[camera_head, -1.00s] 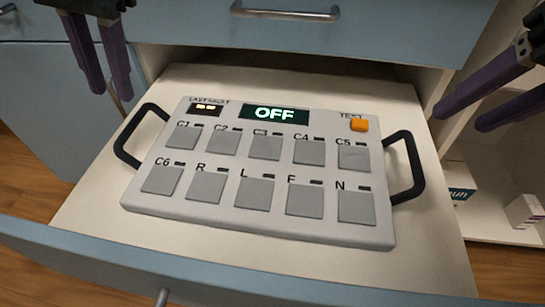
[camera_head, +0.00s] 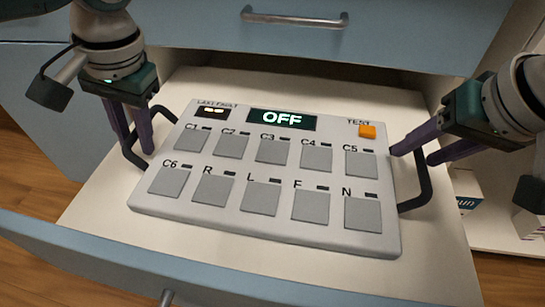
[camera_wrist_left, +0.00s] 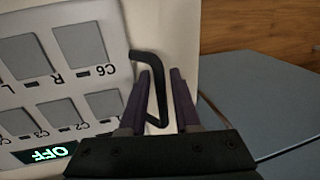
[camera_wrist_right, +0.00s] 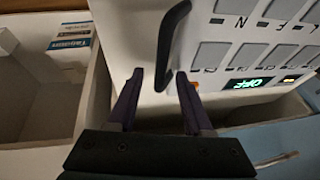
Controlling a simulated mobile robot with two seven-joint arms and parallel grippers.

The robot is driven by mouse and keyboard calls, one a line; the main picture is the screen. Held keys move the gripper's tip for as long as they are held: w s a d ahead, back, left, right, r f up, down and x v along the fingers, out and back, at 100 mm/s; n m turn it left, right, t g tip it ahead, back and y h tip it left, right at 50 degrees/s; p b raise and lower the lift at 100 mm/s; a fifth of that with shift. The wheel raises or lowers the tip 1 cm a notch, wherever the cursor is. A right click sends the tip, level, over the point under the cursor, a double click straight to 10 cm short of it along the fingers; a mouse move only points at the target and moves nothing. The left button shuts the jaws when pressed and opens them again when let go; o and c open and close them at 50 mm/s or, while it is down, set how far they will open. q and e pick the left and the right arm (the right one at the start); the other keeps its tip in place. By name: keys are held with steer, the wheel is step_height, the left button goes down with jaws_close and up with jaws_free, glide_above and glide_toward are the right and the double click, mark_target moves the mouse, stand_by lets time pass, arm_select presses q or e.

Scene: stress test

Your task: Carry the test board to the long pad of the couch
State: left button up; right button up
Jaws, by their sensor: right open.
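The test board (camera_head: 265,170) is a pale panel with grey keys, an orange TEST button and a display reading OFF. It lies flat in an open drawer. A black handle stands on each short side. The left handle (camera_wrist_left: 162,85) passes between the fingers of my left gripper (camera_wrist_left: 159,75); whether they touch it, I cannot tell. My left gripper also shows in the head view (camera_head: 132,140). My right gripper (camera_head: 411,154) is open beside the right handle (camera_head: 427,183); in the right wrist view, the handle (camera_wrist_right: 166,45) lies just beyond and between its fingertips (camera_wrist_right: 160,73). The couch is not in view.
The drawer (camera_head: 90,222) has a blue front along the near side. A closed blue drawer with a metal pull (camera_head: 292,20) is above and behind it. Small boxes (camera_wrist_right: 70,43) stand in a pale compartment to the right. Wooden floor (camera_head: 30,170) shows at left.

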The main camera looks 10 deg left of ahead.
arm_select(q)
steer(key=c, duration=0.5)
arm_select(e)
steer(key=c, duration=0.5)
jaws_close()
arm_select(q)
steer(key=shift+r, duration=0.1)
stand_by(0.5)
